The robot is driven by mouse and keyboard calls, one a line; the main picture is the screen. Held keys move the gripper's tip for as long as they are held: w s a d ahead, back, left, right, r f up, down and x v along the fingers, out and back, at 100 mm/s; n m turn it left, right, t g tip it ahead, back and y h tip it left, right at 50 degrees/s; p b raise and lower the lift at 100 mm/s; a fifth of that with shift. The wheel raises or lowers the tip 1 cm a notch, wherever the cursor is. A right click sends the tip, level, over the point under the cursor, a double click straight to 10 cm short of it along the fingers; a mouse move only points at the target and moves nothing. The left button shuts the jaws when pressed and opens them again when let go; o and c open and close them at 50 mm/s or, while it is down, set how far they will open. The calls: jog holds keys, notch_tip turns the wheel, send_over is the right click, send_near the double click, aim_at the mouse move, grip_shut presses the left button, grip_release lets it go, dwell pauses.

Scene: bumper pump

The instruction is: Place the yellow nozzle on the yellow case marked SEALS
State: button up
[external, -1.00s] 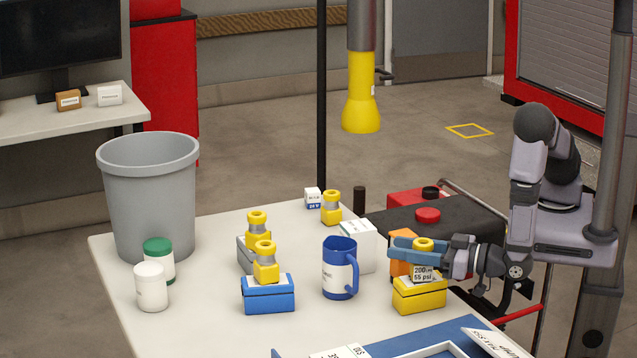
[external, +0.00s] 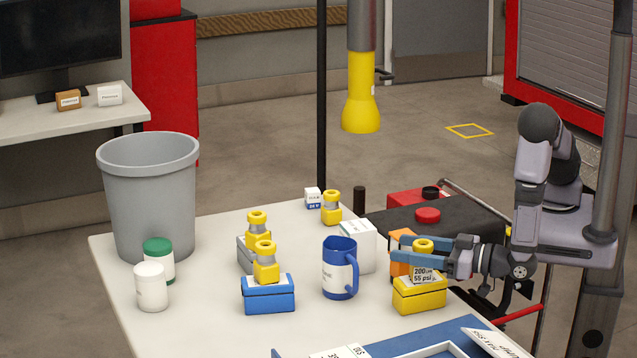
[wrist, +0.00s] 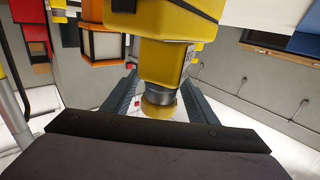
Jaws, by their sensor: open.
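The yellow nozzle (external: 423,245) with a grey band stands upright on the yellow case (external: 420,297), behind a label reading about 200 and 55 psi. My gripper (external: 424,256) is open, with its blue fingers on either side of the nozzle. In the wrist view the nozzle (wrist: 160,105) sits between the spread fingers, with gaps visible at both sides, against the yellow case (wrist: 170,45). The case's SEALS marking cannot be read here.
Similar nozzles stand on a blue case (external: 268,295), on a grey case (external: 245,257) and near the back edge. A blue mug (external: 338,270) and a white box (external: 358,248) stand left of the yellow case. An orange box (external: 400,250) is close behind it.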

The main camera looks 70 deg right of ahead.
jog(key=s+b, duration=0.2)
jog(key=s, duration=0.9)
jog(key=shift+a, duration=0.1)
